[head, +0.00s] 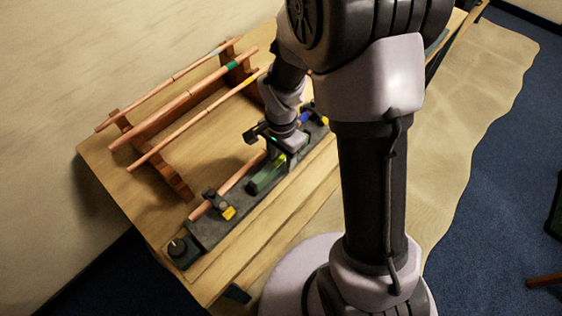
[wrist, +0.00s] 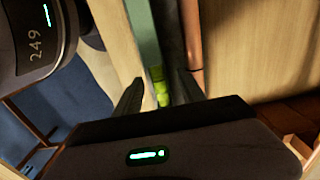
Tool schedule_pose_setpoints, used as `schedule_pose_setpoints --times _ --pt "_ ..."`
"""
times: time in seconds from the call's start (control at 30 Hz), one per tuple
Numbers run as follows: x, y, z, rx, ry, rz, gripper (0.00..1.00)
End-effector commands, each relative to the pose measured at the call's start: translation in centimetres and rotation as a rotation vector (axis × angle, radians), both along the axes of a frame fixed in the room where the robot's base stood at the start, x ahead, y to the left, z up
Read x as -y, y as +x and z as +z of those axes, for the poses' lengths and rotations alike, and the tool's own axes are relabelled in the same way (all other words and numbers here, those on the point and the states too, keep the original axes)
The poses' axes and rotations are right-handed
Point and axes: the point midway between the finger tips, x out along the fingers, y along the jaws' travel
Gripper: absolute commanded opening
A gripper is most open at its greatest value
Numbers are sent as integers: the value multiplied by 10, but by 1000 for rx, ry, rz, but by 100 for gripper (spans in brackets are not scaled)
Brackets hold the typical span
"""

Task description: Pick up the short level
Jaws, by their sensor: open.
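The short level is a green bar with a yellow-green vial; in the head view the level (head: 264,178) lies on the dark grey fixture rail on the bench. In the wrist view the level (wrist: 146,38) runs up the picture, with its vial (wrist: 159,88) between my fingers. My gripper (head: 279,158) is right over the level's far end and hides part of it. In the wrist view my gripper (wrist: 158,82) is open, one finger on each side of the level. I cannot tell whether either finger touches it.
A copper pipe (head: 240,172) lies along the rail (head: 212,232), beside the level. A clamp with a yellow part (head: 229,213) stands at the rail's near end. Several copper pipes (head: 150,107) rest on a wooden rack (head: 176,184) behind. Bare bench top (head: 215,150) lies between.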

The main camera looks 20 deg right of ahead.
Motion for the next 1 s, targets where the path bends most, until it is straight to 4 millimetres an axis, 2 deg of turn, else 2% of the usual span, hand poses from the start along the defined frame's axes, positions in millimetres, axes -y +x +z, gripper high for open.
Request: schedule_pose_setpoints --times 0.13,0.17,0.3,0.4,0.77,0.87,1.0 --pt "0 0 1 1 1 0 47" --pt "0 0 1 1 1 0 43" --pt "0 0 1 1 1 0 16" --pt "0 0 1 1 1 0 0" --pt "0 0 3 1 0 0 0" --pt "0 1 9 2 0 1 0" --pt "0 1 28 3 1 0 0"
